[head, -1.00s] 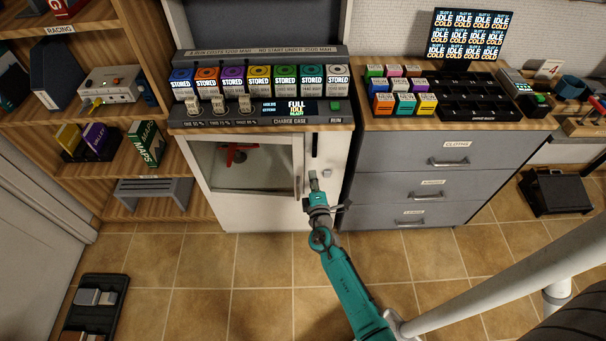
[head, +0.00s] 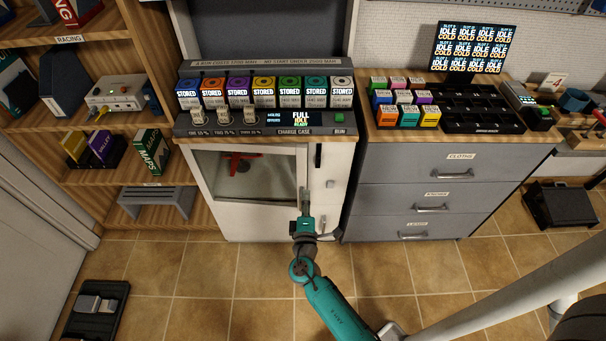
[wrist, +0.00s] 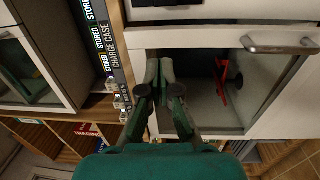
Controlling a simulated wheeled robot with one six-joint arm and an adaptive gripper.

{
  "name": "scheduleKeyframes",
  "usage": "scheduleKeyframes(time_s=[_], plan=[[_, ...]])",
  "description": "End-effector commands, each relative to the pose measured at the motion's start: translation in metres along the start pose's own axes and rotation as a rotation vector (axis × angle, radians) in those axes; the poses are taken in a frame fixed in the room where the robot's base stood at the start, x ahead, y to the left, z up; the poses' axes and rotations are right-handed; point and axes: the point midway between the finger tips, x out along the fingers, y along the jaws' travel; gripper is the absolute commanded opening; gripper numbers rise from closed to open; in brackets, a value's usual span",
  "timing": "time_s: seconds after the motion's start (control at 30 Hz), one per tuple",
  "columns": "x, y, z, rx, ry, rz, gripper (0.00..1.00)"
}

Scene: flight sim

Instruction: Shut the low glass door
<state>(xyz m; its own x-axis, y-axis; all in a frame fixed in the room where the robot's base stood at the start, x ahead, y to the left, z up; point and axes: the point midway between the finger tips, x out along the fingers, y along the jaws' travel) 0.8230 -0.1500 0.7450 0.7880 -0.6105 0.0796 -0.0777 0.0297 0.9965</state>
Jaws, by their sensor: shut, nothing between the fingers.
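The low glass door (head: 264,216) has a white frame and a dark pane, under the charge case counter. A red valve-like thing shows behind its pane. The door's metal handle (wrist: 280,45) is at its right edge in the head view. The door looks flush or almost flush with the cabinet; I cannot tell if a small gap is left. My gripper (head: 306,191) is shut and empty in front of the door's right edge, by the handle. In the wrist view my gripper (wrist: 160,66) lies across the pane area; I cannot tell whether it touches.
The charge case (head: 290,131) with several stored cells stands on the counter above. A grey drawer unit (head: 420,185) is at the right, wooden shelves (head: 90,120) at the left. A black tray (head: 95,308) lies on the floor at left. The tiled floor before the cabinet is clear.

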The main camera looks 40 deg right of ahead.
Motion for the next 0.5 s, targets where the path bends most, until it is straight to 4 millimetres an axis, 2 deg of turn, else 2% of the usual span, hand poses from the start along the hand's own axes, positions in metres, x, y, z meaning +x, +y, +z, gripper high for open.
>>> scheduleKeyframes(time_s=[0.03,0.1,0.27,0.37,0.5], plan=[[-0.008,-0.002,-0.011,-0.001,-0.009,-0.014,0.00],[-0.017,-0.005,-0.018,-0.009,-0.032,-0.037,0.00],[-0.028,-0.011,-0.026,-0.024,-0.062,-0.074,0.00],[-0.026,-0.012,-0.026,-0.028,-0.068,-0.080,0.00],[-0.010,-0.013,-0.025,-0.027,-0.070,-0.079,0.00]])
